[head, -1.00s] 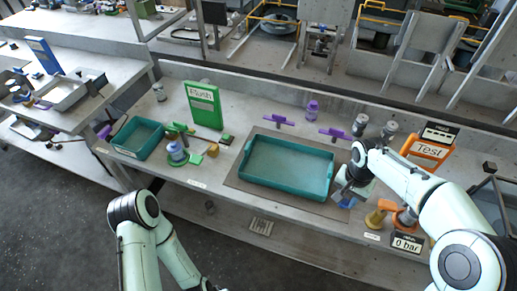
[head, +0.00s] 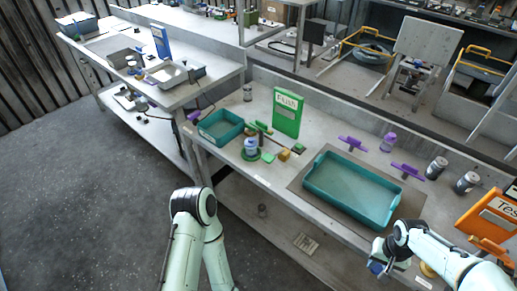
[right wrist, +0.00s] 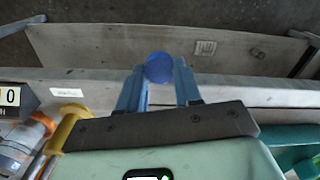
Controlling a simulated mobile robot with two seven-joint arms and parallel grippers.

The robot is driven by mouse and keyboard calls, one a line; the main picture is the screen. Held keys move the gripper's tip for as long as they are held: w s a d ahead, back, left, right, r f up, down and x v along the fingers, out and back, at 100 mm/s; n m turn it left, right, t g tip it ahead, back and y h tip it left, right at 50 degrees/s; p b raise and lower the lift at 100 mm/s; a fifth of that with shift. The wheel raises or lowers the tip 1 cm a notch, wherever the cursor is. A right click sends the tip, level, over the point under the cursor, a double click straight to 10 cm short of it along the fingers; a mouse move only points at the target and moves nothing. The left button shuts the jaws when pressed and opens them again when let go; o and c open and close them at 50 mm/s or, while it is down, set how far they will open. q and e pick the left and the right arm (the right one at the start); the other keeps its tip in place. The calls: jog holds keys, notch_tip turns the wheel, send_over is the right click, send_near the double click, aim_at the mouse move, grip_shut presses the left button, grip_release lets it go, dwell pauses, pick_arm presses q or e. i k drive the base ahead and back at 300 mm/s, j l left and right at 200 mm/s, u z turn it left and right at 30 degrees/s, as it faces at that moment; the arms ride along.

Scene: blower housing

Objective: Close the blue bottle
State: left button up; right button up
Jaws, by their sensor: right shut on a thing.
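The bottle (head: 251,146), white and blue, stands upright on a green round base on the bench, left of the large teal tray. Its top is too small to make out clearly. My right gripper (head: 377,266) is at the front edge of the bench, right of and nearer than the bottle, well apart from it. In the right wrist view, its blue fingers (right wrist: 160,88) are shut on a round blue cap (right wrist: 159,67). The cap is held over the bench's front edge. Of my left arm, only links show; its gripper is out of view.
The large teal tray (head: 309,184) lies between my right gripper and the bottle. Purple tools, grey cans and an orange Test stand (head: 467,221) line the right side.

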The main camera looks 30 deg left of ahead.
aim_at(250, 143)
jog(key=j+z, duration=0.45)
jog(key=j, duration=2)
jog(key=k, duration=0.05)
